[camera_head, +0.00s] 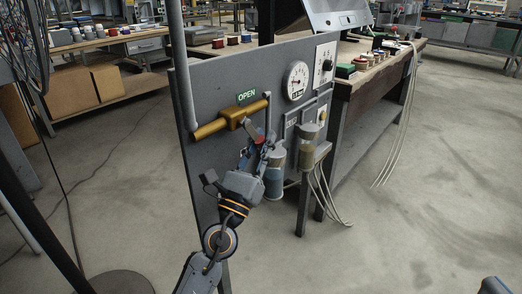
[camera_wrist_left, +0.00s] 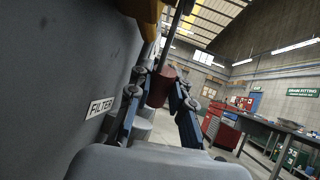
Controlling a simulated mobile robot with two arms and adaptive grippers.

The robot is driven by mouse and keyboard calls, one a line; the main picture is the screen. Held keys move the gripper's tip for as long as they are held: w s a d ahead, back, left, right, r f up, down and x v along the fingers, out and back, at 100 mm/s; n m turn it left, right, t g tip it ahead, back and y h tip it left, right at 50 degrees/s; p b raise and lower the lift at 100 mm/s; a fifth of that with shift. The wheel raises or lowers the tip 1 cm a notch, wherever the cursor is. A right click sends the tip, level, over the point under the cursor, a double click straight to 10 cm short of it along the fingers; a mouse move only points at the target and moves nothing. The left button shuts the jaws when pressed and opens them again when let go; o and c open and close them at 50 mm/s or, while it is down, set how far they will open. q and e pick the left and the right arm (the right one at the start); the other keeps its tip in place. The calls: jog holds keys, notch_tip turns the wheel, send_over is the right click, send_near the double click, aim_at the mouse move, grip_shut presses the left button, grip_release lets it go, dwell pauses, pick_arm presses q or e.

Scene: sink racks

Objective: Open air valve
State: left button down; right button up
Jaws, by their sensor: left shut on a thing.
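The brass-coloured air valve (camera_head: 209,129) is mounted across the upper part of a grey panel. A green OPEN label (camera_head: 247,95) is just above it. A red handle (camera_head: 259,139) hangs below the valve body, partly hidden by my left gripper (camera_head: 264,148). In the left wrist view the red handle (camera_wrist_left: 161,86) sits between the two blue-sided fingers of the gripper (camera_wrist_left: 160,108), at the end of a grey lever. My left gripper is shut on this handle.
On the panel (camera_head: 200,84) are a pressure gauge (camera_head: 297,80) and a canister (camera_head: 275,175) close to my left gripper. A FILTER label (camera_wrist_left: 102,107) shows in the left wrist view. A workbench (camera_head: 385,72) stands behind on the right. The floor at right is clear.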

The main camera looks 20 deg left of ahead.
dwell(0.7)
pick_arm(q)
jog(key=c, duration=1.2)
grip_release()
jog(key=v, duration=1.2)
jog(key=shift+w+f, duration=0.15)
